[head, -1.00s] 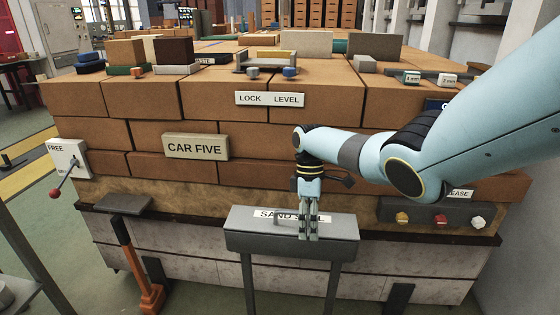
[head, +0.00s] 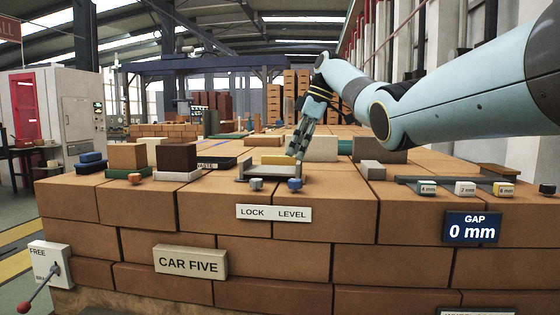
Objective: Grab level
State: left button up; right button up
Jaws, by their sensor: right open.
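A grey cradle (head: 258,172) stands on top of the brick stack, holding a yellow bar (head: 279,159) that looks like a spirit level. At its front are a grey knob (head: 256,184) and a blue knob (head: 295,184). A white sign reading LOCK LEVEL (head: 274,213) is on the brick face below, with LEVEL on the blue knob's side. My right gripper (head: 295,154) points down at the cradle's right end, its fingers open and seemingly empty. It overlaps the bar's right end in view; contact cannot be told. My left gripper is not in view.
Loose blocks (head: 176,158) stand left of the cradle. A grey block (head: 372,169) and a rail with small labelled blocks (head: 465,188) are to the right. A GAP 0 mm display (head: 471,228) and a FREE lever panel (head: 50,265) are on the front.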

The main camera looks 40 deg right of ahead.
aim_at(265, 160)
jog(key=i+l, duration=0.6)
jog(key=l, duration=0.25)
jog(key=i+l, duration=0.3)
jog(key=l, duration=0.1)
